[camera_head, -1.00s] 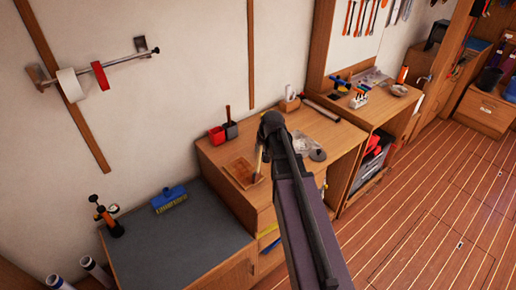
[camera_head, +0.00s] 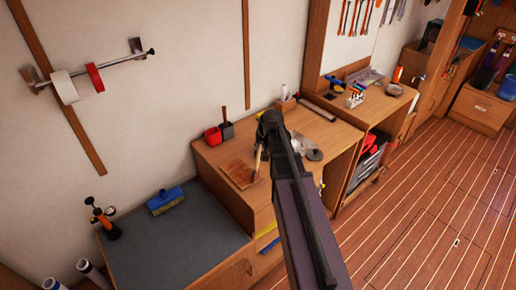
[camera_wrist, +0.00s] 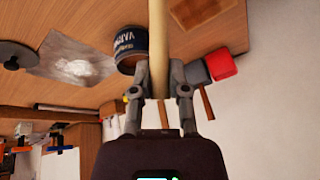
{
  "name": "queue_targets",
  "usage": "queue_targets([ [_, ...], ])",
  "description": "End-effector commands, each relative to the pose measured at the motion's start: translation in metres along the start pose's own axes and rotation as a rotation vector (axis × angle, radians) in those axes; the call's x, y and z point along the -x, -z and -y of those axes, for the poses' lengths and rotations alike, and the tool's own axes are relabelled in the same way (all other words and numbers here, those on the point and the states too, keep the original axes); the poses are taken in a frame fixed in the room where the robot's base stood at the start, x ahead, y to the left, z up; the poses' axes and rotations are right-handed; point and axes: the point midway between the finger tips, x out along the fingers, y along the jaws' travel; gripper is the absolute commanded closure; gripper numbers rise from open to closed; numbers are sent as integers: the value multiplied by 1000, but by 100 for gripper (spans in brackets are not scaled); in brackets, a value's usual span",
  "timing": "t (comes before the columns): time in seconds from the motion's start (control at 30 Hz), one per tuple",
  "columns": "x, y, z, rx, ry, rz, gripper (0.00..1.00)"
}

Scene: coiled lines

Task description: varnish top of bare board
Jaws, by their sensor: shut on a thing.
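My gripper (camera_wrist: 159,94) is shut on a pale round wooden handle (camera_wrist: 158,42), probably a brush; its far end runs out of the wrist view. In the head view my gripper (camera_head: 263,148) is over the wooden bench, and the handle (camera_head: 257,160) slants down beside the board's right side. The flat brown board (camera_head: 239,173) lies near the bench's front left; it also shows at the top of the wrist view (camera_wrist: 196,11). I cannot tell whether the brush tip touches it. A dark labelled can (camera_wrist: 127,46) stands beside the handle.
Red (camera_wrist: 221,64) and grey (camera_wrist: 197,73) holders stand behind the board by the wall. A clear sheet or bag (camera_wrist: 75,62) and dark disc (camera_wrist: 17,54) lie on the bench. A blue brush (camera_head: 166,200) lies on the lower grey-topped cabinet (camera_head: 165,247).

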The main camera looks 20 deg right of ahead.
Motion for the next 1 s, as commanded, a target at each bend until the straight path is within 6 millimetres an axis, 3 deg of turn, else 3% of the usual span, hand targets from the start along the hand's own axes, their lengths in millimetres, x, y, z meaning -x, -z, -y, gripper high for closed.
queue_targets([
  [0.5,-10,24,15,0,0,-1,100],
  [1.0,-11,26,18,0,1,-1,100],
])
